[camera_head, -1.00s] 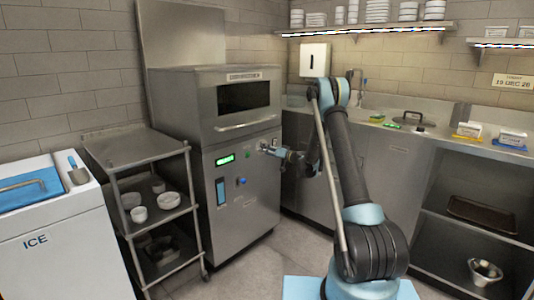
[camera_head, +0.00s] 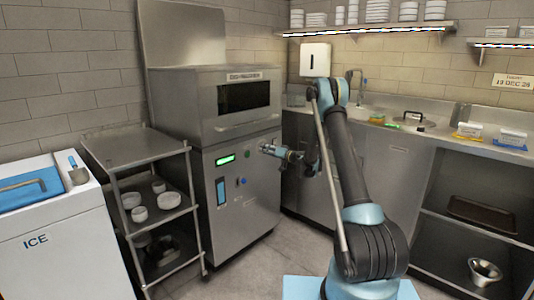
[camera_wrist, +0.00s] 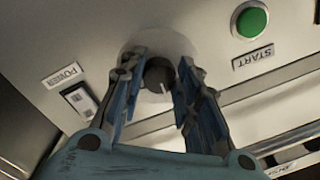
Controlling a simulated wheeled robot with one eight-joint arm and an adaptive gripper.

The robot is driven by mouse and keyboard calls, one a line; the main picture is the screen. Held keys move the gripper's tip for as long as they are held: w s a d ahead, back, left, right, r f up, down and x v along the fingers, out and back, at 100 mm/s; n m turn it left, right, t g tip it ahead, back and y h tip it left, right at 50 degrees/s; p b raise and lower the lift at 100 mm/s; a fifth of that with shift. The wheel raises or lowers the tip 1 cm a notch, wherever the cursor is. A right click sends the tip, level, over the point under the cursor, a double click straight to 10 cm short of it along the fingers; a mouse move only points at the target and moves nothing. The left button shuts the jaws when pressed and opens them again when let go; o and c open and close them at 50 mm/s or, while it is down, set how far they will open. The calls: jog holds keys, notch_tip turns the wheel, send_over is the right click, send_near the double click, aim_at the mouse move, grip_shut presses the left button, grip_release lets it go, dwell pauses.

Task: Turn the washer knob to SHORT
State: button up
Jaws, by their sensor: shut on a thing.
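The washer (camera_head: 245,205) is a steel box-shaped machine with a dark window, standing in the middle left of the head view. Its knob (camera_wrist: 158,74) is dark and round with a pale pointer mark, on a pale round base in the wrist view. My gripper (camera_wrist: 158,66) has its two blue-sided fingers on either side of the knob and is shut on it. In the head view my gripper (camera_head: 266,149) is at the upper right of the washer's front panel and hides the knob. No SHORT label is readable.
In the wrist view a green START button (camera_wrist: 252,20) is right of the knob and a POWER switch (camera_wrist: 80,99) is lower left. A lit green display (camera_head: 225,160) is on the panel. A steel cart (camera_head: 140,150) stands left of the washer, a sink counter (camera_head: 390,125) right.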

jog(key=m+t, duration=0.1)
jog(key=m, duration=1.2)
jog(key=shift+m, duration=0.3)
jog(key=shift+s, duration=0.1)
dwell(0.4)
jog(key=o, duration=1.1)
jog(key=shift+c, duration=0.2)
jog(key=v, duration=1.2)
jog(key=shift+a, duration=0.1)
